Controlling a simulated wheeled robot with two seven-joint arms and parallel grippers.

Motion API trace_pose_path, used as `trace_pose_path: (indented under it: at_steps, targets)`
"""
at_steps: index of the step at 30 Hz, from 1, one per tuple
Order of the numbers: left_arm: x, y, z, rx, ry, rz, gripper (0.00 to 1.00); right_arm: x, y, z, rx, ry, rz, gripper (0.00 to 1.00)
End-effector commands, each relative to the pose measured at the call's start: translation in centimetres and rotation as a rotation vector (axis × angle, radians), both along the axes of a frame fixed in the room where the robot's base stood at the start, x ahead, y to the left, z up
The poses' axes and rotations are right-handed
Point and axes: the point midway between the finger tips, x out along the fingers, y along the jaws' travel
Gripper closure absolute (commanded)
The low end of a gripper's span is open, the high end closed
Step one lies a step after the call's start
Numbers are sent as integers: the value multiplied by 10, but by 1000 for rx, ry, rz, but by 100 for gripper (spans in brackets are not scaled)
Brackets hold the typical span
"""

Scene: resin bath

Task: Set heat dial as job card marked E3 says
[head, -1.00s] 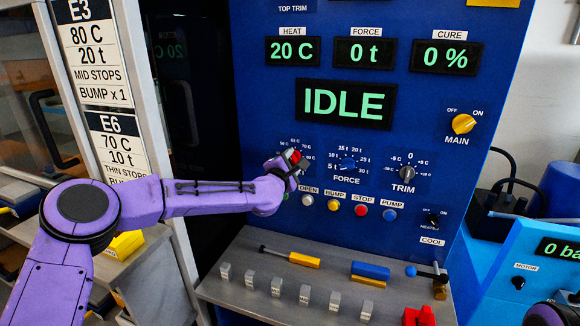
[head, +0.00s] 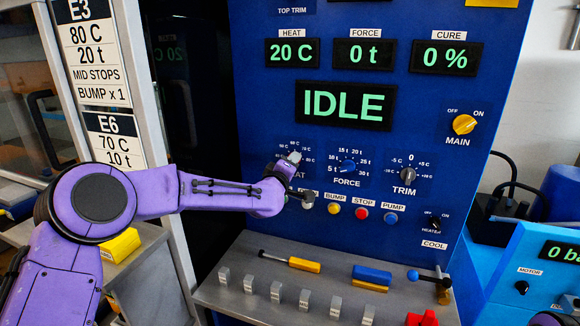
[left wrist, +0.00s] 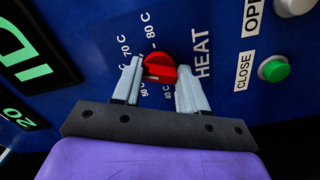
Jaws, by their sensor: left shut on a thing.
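The job card marked E3 (head: 100,60) hangs at the upper left and reads 80 C, 20 t, MID STOPS, BUMP x 1. The red heat dial (left wrist: 158,66) shows in the left wrist view, with its printed temperature scale around it. My left gripper (left wrist: 160,82) is shut on the dial, one finger on each side. In the head view my left gripper (head: 293,158) covers the dial and part of its HEAT label. I cannot tell which mark the dial points to. The heat display (head: 292,52) reads 20 C. My right gripper is not in view.
The force dial (head: 347,166) and trim dial (head: 408,175) sit right of the heat dial. Below are the bump (head: 334,208), stop (head: 361,213) and pump (head: 390,218) buttons. The main switch (head: 464,125) is at right. A grey shelf (head: 240,268) holds tools and small blocks.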

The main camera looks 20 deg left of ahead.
Motion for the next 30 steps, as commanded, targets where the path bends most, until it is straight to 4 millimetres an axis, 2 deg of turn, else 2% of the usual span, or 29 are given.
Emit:
trace_pose_path:
  at_steps: [30]
  targets:
    - [0,2,-5,933,-29,-3,88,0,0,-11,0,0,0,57]
